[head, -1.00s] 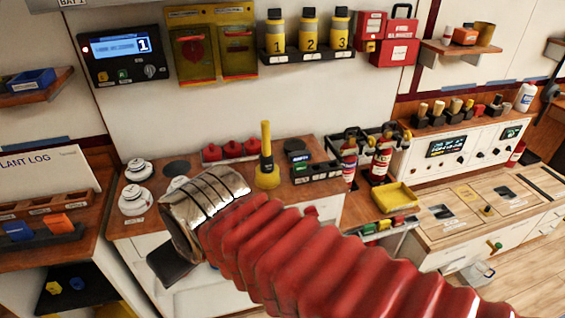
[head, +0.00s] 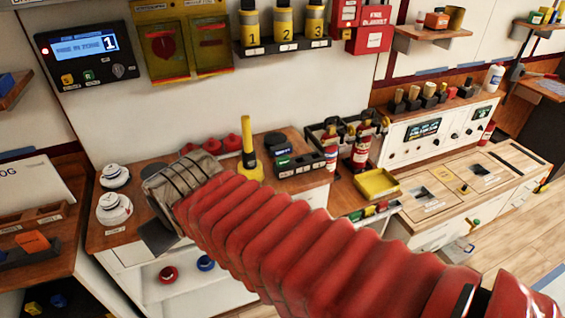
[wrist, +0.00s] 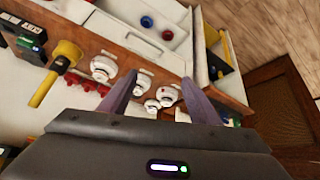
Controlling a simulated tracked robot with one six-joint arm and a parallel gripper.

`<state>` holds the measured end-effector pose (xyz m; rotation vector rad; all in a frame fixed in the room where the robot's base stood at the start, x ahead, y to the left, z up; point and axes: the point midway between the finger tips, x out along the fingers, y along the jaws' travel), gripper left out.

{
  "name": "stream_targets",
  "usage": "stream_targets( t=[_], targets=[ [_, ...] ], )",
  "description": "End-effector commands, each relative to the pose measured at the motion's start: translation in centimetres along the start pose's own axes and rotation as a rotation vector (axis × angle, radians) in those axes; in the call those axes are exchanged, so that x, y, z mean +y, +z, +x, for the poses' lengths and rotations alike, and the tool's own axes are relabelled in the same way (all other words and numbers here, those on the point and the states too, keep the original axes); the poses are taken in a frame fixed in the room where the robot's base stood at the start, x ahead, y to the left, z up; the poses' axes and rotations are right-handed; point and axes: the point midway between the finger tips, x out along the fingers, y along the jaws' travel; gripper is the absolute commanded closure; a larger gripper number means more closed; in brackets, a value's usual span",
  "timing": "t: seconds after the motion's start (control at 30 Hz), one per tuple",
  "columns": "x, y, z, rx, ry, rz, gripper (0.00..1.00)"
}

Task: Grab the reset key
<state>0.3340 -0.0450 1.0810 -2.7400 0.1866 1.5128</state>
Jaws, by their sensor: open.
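I cannot make out which thing is the reset key; no key shape is clear in either view. My gripper (wrist: 160,84) is open and empty in the wrist view, its two grey fingers apart. White round detectors (wrist: 104,67) stand on the wooden counter (wrist: 135,38) beyond and between the fingers. In the head view my red-sleeved arm reaches over the counter's front left, and the gripper's fingers are mostly hidden. The alarm panel (head: 90,52), with a lit screen and a round dial, hangs on the wall at upper left.
A yellow-handled tool (head: 248,150) stands upright on the counter. Red domes (head: 213,146) and small extinguishers (head: 361,150) stand nearby. Red (head: 168,274) and blue (head: 205,263) round items sit below the counter. Open floor lies at far right.

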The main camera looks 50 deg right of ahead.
Motion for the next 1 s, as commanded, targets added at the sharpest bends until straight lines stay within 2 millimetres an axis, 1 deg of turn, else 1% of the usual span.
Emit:
stream_targets(
  t=[0.03,0.1,0.27,0.3,0.5,0.7,0.77,0.9,1.0],
  targets=[
    [1.5,-0.8,1.0,0.014,0.032,0.023,0.44],
    [3.8,-2.0,2.2,0.047,0.078,0.049,0.44],
    [9.2,-4.3,4.9,0.124,0.177,0.095,0.44],
    [10.6,-4.8,5.5,0.143,0.199,0.103,0.44],
    [17.4,-6.0,8.1,0.229,0.29,0.137,0.44],
    [23.6,-6.0,10.4,0.313,0.348,0.162,0.44],
    [25.2,-5.7,11.0,0.337,0.359,0.167,0.44],
    [28.9,-4.6,12.2,0.396,0.375,0.185,0.44],
    [31.3,-3.5,12.9,0.44,0.377,0.199,0.44]
  ],
)
